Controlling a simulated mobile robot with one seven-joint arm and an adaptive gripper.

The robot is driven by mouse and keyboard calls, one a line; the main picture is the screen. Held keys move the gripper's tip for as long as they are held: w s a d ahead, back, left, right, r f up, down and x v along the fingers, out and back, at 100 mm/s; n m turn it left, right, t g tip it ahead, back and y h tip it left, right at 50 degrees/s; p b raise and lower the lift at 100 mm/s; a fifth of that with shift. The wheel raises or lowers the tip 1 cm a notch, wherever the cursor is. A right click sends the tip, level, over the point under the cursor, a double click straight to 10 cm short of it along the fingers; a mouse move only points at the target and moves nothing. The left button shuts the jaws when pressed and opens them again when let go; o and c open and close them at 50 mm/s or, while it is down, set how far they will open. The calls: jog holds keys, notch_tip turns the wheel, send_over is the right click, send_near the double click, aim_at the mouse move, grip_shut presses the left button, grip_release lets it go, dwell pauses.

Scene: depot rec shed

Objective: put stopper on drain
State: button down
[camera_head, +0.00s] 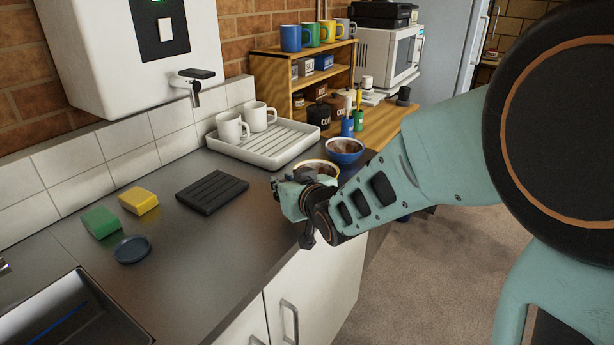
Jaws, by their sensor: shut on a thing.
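A round dark blue-grey disc (132,249) lies flat on the counter near the sink; I cannot tell whether it is the stopper. The sink (80,318) is cut off at the bottom left, and its drain is not in view. My gripper (307,238) is at the counter's front edge, well right of the disc and sink. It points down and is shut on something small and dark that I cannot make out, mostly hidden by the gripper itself.
A green sponge (100,222), a yellow sponge (138,200) and a black ribbed mat (212,191) lie on the counter. A white tray (262,152) holds two mugs. A yellow-rimmed bowl (318,165) and a blue bowl (345,148) stand behind my gripper.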

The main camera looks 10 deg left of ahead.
jog(key=shift+w+a+f, duration=0.1)
jog(key=shift+a+f, duration=0.3)
jog(key=shift+f, duration=0.05)
jog(key=shift+f+b, duration=0.4)
jog(key=shift+f, duration=1.2)
jog(key=shift+f, duration=0.2)
jog(key=c, duration=1.8)
grip_release()
jog(key=shift+r, duration=0.15)
